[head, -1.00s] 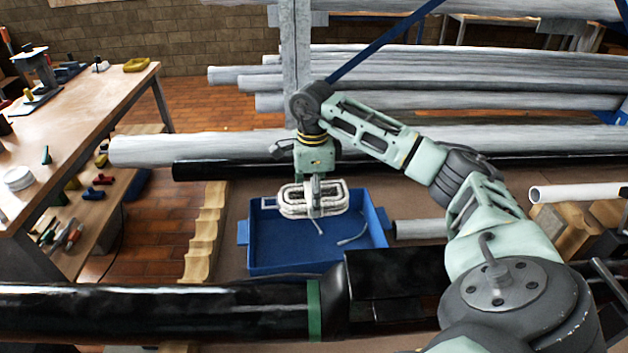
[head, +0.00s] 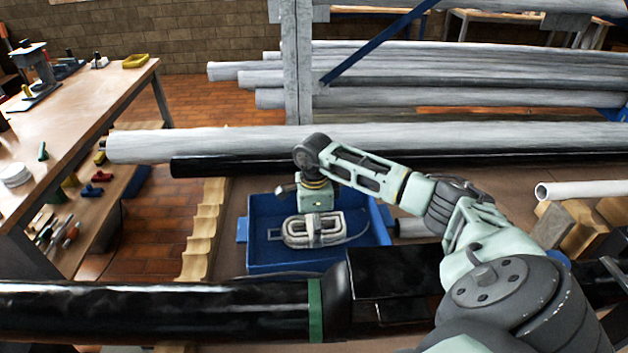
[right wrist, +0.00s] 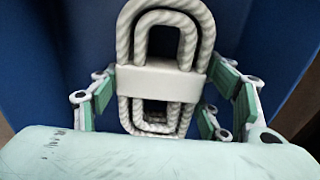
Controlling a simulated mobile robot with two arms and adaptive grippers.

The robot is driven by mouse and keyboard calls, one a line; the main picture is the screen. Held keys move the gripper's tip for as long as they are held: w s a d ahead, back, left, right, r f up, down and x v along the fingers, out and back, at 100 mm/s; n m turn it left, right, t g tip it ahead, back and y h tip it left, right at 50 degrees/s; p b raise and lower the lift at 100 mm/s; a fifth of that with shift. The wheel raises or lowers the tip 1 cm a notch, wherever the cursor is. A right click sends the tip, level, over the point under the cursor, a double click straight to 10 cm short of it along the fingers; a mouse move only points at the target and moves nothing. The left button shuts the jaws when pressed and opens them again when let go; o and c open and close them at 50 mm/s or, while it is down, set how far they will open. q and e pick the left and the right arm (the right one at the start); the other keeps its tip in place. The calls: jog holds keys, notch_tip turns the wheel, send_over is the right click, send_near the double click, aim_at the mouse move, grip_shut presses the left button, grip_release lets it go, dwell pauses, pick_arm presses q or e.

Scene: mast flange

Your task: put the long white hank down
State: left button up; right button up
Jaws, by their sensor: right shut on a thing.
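The long white hank (head: 295,233), a coiled white rope with a pale band, is low inside the blue tray (head: 262,260). My right gripper (head: 316,222) points down over it and is shut on its middle. In the right wrist view the hank (right wrist: 165,28) stands between the green finger links, with the blue tray (right wrist: 60,35) behind it. The frames do not settle whether its underside touches the tray floor. A loose tail of rope shows at the hank's right, inside the tray. My left gripper is not in view.
A black pipe (head: 150,308) with a green band runs in front of the tray. A grey pipe (head: 200,145) and a black pipe (head: 215,168) lie behind it. A notched wooden rack (head: 203,230) stands left of it. A workbench (head: 95,105) with tools is at far left.

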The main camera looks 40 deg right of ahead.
jog(key=shift+f, duration=0.6)
jog(key=shift+f, duration=0.2)
jog(key=o, duration=1.3)
jog(key=shift+c, duration=0.2)
jog(key=shift+r, duration=0.15)
